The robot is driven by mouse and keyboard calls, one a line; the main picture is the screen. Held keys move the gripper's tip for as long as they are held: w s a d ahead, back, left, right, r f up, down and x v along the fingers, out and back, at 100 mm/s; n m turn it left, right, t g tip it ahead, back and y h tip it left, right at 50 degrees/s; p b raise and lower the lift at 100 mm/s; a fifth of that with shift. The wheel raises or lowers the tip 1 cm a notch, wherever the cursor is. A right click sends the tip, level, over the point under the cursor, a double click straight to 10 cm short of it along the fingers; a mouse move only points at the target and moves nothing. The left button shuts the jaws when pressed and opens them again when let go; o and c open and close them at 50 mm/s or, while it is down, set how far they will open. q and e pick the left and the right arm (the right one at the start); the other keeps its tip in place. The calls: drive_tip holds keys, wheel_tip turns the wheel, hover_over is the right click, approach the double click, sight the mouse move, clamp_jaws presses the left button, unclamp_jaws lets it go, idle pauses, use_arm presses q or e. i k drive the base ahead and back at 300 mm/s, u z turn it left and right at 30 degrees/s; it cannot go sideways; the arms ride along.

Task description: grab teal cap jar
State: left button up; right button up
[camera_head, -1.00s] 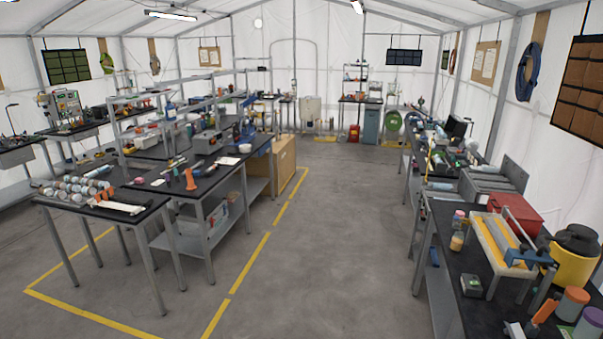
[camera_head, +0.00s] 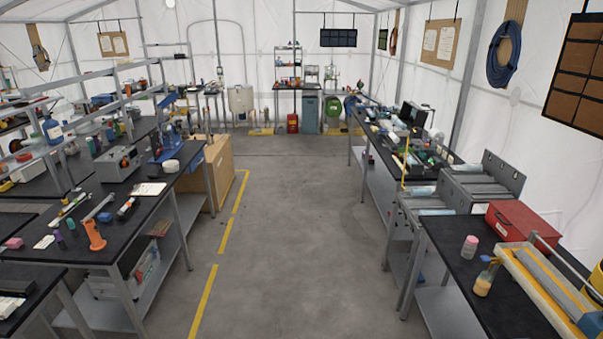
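I cannot make out a teal cap jar in the head view. On the right bench (camera_head: 455,270) stand a small jar with a pink cap (camera_head: 469,247) and an amber bottle (camera_head: 485,279) with a blue-orange top. Many small items on the other benches are too small to tell apart. Neither of my grippers is in view.
A clear grey floor aisle (camera_head: 290,250) runs ahead between the benches. A left bench (camera_head: 150,212) holds tools and a grey machine. A wooden cabinet (camera_head: 218,172) stands at its far end. A red box (camera_head: 520,220) and a yellow-edged tray (camera_head: 540,288) sit on the right bench.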

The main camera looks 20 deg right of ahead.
sight(482, 285)
drive_tip(key=z, duration=0.2)
drive_tip(key=i, duration=2)
drive_tip(key=z, duration=1.25)
drive_tip(key=i, duration=1.2)
drive_tip(key=z, duration=1.1)
